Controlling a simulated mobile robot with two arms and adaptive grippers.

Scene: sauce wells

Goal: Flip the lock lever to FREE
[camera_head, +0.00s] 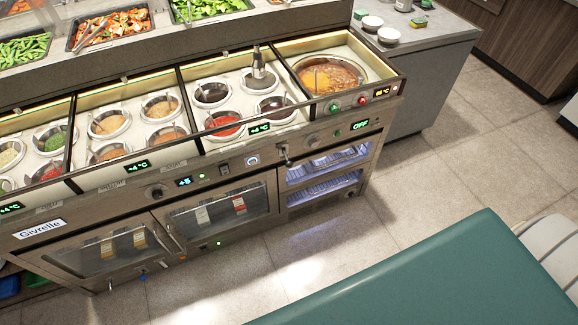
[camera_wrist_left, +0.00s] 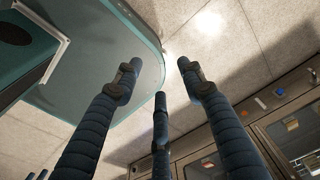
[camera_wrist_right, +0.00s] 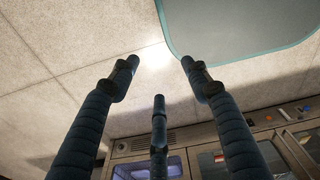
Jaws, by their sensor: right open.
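A small lever with a dark knob (camera_head: 285,153) sticks out of the steel front panel of the sauce counter (camera_head: 222,165), left of the green OFF display (camera_head: 361,125). I cannot read a LOCK or FREE label, so I cannot tell whether this is the lock lever or how it is set. My left gripper (camera_wrist_left: 160,78) has its dark blue fingers spread and empty in the left wrist view. My right gripper (camera_wrist_right: 159,78) is open and empty in the right wrist view. Neither gripper shows in the head view, and both are apart from the counter.
Sauce wells (camera_head: 216,95) and a large soup pot (camera_head: 330,75) fill the counter top. Glass doors (camera_head: 215,212) and a lit open bay (camera_head: 325,172) are below the panel. A green-topped surface (camera_head: 430,280) stands at the lower right. Tiled floor (camera_head: 385,220) between is clear.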

